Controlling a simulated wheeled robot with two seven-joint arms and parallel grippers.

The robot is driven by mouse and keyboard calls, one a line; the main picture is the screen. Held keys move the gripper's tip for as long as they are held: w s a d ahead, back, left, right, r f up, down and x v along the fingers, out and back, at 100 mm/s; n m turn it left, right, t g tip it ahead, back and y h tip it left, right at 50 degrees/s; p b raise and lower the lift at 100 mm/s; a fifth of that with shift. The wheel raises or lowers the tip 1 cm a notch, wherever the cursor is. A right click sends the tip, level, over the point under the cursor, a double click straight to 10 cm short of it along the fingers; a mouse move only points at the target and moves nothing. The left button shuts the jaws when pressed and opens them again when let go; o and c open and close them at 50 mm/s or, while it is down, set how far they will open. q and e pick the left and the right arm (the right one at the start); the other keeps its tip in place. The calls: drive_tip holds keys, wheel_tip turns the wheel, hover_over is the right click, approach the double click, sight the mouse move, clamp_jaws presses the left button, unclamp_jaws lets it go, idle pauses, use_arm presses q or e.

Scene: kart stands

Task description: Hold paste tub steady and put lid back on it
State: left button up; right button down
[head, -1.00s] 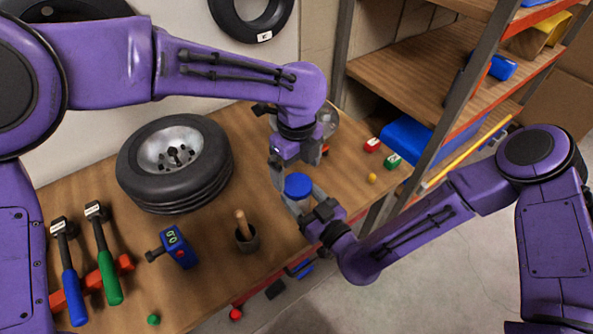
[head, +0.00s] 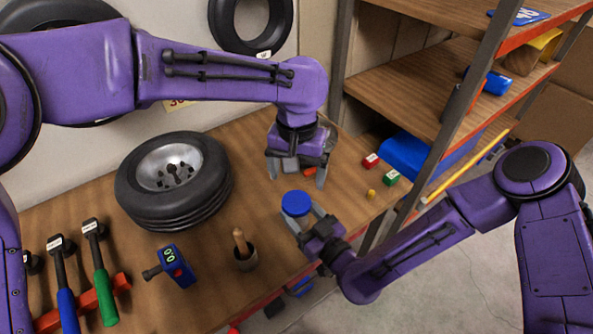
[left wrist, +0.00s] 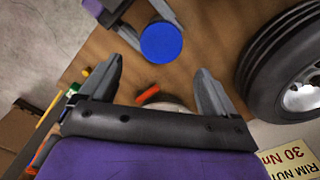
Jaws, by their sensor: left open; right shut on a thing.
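The blue round lid (head: 296,202) shows from above at the front right of the bench, at my right gripper (head: 304,216). In the left wrist view the lid (left wrist: 161,42) lies beyond the two spread fingertips.
A wooden-handled pot (head: 244,250) and a blue gauge (head: 176,264) stand left of the tub. Red (head: 371,160) and green (head: 391,178) blocks lie right, near the shelf rack (head: 408,95). A red piece (head: 309,171) lies near my left gripper.

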sight(297, 201)
use_arm(q)
drive_tip(key=n, duration=0.6)
wheel_tip(297, 201, down, 8)
drive_tip(key=shift+f, duration=0.1)
idle(0.4)
drive_tip(key=shift+c, duration=0.3)
